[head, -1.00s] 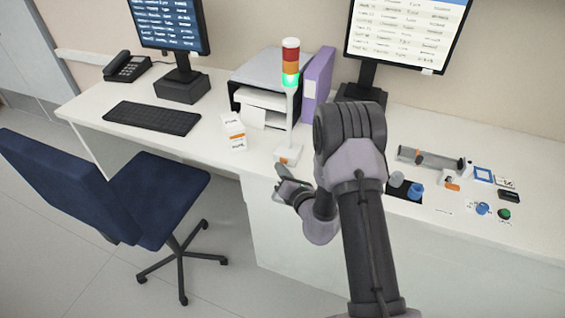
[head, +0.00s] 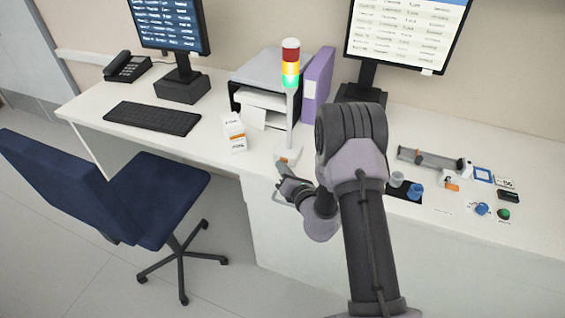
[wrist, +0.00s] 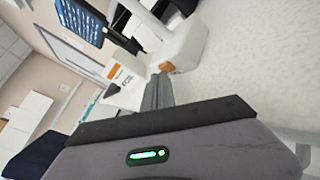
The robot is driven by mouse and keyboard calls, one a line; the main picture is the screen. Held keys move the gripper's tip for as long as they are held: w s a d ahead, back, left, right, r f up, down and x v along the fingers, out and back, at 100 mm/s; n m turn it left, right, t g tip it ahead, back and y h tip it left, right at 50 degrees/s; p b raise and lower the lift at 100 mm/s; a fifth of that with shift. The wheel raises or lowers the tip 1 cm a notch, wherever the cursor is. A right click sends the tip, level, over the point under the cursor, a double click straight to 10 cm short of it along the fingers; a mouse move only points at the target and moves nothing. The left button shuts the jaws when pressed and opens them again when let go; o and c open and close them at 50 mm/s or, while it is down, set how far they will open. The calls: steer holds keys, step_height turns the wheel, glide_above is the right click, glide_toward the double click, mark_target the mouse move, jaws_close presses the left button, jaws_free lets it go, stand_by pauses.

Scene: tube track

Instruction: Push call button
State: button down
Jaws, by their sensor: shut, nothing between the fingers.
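The signal tower (head: 290,75) stands on the desk on a white base (head: 288,153), with red, amber and green sections. Its amber and green sections are lit. The orange call button is on the front of that base; it shows in the wrist view (wrist: 168,67). My gripper (head: 281,166) is shut and empty, with its fingertips at the button. In the wrist view the fingertips (wrist: 162,76) meet the lower side of the button, apparently touching it. How far the button is pressed in cannot be told.
A white box (head: 233,132) stands left of the base, and a keyboard (head: 152,117) lies further left. A paper tray (head: 262,90) and purple binder (head: 318,75) are behind. A tube track (head: 430,160) and small items lie right. A blue chair (head: 130,195) stands in front.

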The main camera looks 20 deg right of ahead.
steer(key=shift+s, duration=0.15)
steer(key=shift+s+a, duration=0.2)
steer(key=shift+a, duration=0.05)
steer(key=s+a, duration=0.2)
steer(key=s, duration=0.1)
steer(key=s+a+b, duration=0.1)
steer(key=s, duration=0.1)
steer(key=shift+a, duration=0.25)
